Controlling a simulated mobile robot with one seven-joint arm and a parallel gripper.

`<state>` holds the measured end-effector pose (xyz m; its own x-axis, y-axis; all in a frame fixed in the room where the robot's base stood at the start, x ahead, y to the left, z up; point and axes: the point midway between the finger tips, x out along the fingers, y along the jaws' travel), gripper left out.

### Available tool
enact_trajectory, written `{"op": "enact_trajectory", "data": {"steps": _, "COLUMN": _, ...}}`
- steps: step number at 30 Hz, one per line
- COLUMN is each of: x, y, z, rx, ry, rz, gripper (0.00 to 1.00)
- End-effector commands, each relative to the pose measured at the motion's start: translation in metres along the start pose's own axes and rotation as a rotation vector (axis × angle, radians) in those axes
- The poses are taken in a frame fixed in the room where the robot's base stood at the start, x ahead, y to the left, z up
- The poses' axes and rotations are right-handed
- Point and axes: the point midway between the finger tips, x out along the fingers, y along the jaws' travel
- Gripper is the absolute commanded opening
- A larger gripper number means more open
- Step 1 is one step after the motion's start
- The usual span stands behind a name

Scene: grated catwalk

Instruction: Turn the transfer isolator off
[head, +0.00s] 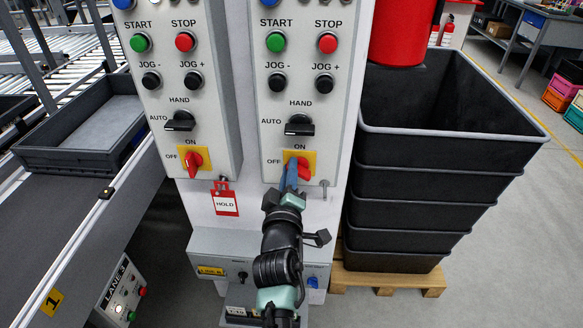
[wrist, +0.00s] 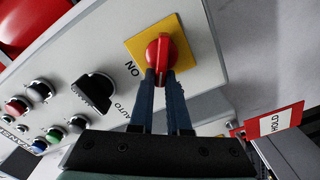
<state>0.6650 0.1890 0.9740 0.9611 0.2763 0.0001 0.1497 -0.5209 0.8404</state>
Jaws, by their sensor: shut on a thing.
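Two grey control panels stand side by side, each with a red rotary switch on a yellow plate marked ON above and OFF at its left. My gripper (head: 291,176) is at the right panel's red switch (head: 304,168). In the wrist view, my gripper (wrist: 161,80) has its two blue fingers shut on the handle of that red switch (wrist: 161,50), one on each side. The handle there seems to lie between ON and OFF; OFF is hidden by the fingers. The left panel's red switch (head: 194,161) is untouched.
A black selector (head: 299,125) marked HAND and AUTO sits above the gripped switch. A red HOLD tag (head: 225,203) hangs below the left panel. Stacked black bins (head: 437,140) on a pallet stand close at the right. A conveyor with a grey tray (head: 50,158) runs along the left.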

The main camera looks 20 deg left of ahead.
Motion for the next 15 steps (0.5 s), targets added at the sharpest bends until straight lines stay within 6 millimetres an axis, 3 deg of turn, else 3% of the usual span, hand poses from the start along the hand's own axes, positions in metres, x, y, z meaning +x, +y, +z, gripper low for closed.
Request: {"op": "enact_trajectory", "data": {"steps": 15, "x": -0.0002, "y": -0.0094, "z": 0.0027, "rx": -0.429, "ry": -0.002, "rz": -0.002, "gripper": 0.00}}
